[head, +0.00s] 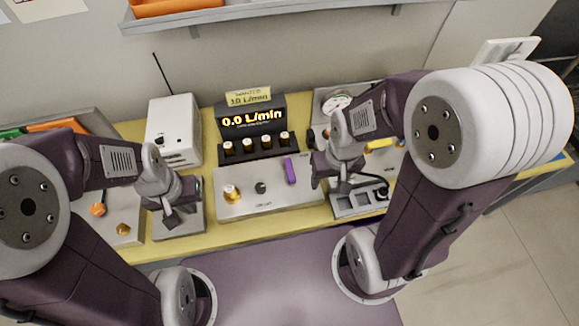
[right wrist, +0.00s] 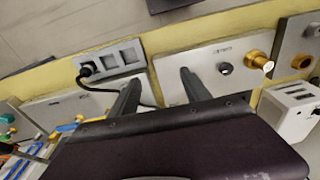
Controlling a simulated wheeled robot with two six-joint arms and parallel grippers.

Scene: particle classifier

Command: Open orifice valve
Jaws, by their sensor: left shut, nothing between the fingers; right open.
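A light grey panel (head: 262,205) on the yellow bench carries a gold knob (head: 231,193), a dark knob (head: 260,187) and an upright purple lever (head: 290,171). I cannot read which one is labelled the orifice valve. The right wrist view shows the gold knob (right wrist: 258,61) and dark knob (right wrist: 225,68); the purple lever is not visible there. My right gripper (head: 331,181) is open and empty, just right of the lever, with its fingers (right wrist: 162,90) pointing at the panel's end. My left gripper (head: 172,217) is shut and empty over a grey plate, left of the panel.
A display (head: 252,118) behind the panel reads 0.0 L/min, with several small vials below it. A white box (head: 174,132) stands behind left. A grey socket plate (head: 358,203) with a black plug and cable lies right of the panel, near my right gripper.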

